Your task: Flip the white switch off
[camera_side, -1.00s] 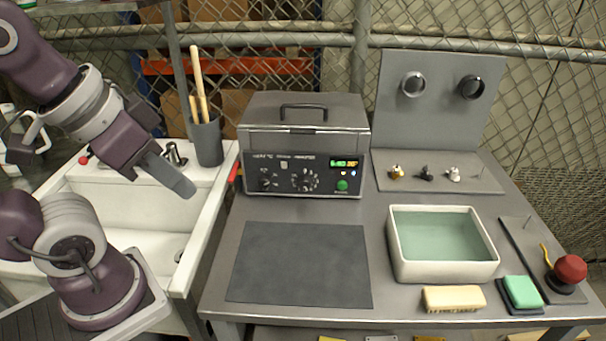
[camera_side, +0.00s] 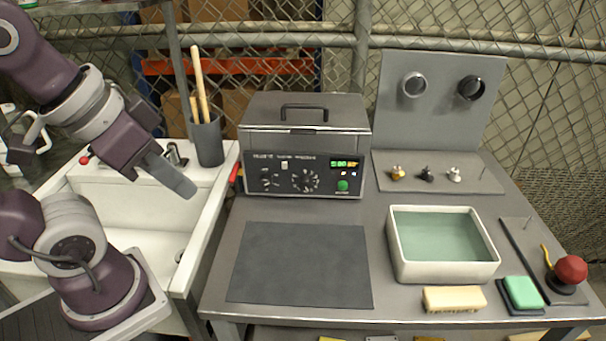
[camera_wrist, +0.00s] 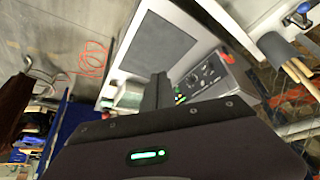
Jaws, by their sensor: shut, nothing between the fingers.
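The white switch (camera_side: 284,165) is a small pale rocker on the dark front panel of the grey tank machine (camera_side: 305,112), left of the display. It is too small to tell which way it is set. The panel also has dials (camera_side: 305,181), a lit display (camera_side: 344,163) and a green button (camera_side: 343,185). My gripper (camera_side: 184,187) is shut and empty, over the sink left of the machine and well apart from the switch. In the wrist view my gripper (camera_wrist: 157,90) is in front of the machine's panel (camera_wrist: 203,77), which appears tilted.
A white sink (camera_side: 140,210) lies under my gripper. A pot with wooden handles (camera_side: 207,142) stands between sink and machine. A dark mat (camera_side: 300,265) lies before the machine. A basin of liquid (camera_side: 443,268), brush (camera_side: 454,299) and red knob (camera_side: 570,269) are to the right.

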